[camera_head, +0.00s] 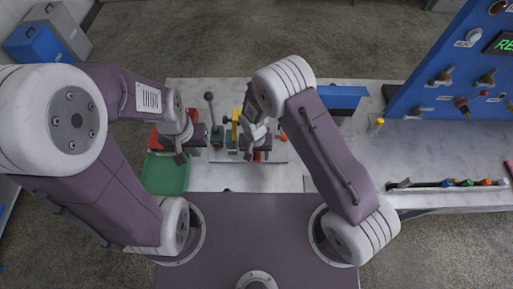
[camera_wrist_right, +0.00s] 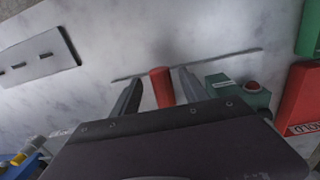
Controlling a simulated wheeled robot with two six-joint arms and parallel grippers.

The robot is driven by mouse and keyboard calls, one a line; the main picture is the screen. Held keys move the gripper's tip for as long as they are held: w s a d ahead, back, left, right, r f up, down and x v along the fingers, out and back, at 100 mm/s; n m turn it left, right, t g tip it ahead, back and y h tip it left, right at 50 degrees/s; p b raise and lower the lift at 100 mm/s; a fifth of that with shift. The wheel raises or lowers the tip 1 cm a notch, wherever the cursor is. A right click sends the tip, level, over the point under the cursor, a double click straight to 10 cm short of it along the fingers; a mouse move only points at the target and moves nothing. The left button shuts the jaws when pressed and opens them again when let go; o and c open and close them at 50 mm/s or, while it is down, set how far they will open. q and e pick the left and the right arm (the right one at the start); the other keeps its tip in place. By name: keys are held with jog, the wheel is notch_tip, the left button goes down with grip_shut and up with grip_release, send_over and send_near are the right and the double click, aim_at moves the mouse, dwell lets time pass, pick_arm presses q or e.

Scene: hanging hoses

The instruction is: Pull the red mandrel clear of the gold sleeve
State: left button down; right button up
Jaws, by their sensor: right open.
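The red mandrel (camera_wrist_right: 161,88) shows in the right wrist view as a short red cylinder. My right gripper (camera_wrist_right: 162,74) is open, with one dark finger on each side of the mandrel. Gaps show beside it, so the fingers do not look closed on it. In the head view my right gripper (camera_head: 257,157) hangs over the middle of the bench, with a bit of red between its fingers. My left gripper (camera_head: 181,158) is at the bench's left side near the green tray; its jaws are too small to read. I cannot make out the gold sleeve.
A green tray (camera_head: 165,177) lies at the bench's left. A yellow upright piece (camera_head: 235,121) is behind my right gripper.

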jog(key=shift+s+a+f, duration=0.15)
jog(key=shift+a, duration=0.05)
jog(key=shift+d, duration=0.15)
grip_shut()
jog(key=shift+s, duration=0.55)
dwell(0.4)
jog(key=s+b, duration=0.1)
jog(key=s, duration=0.4)
jog(key=shift+s+f, duration=0.1)
dwell(0.6)
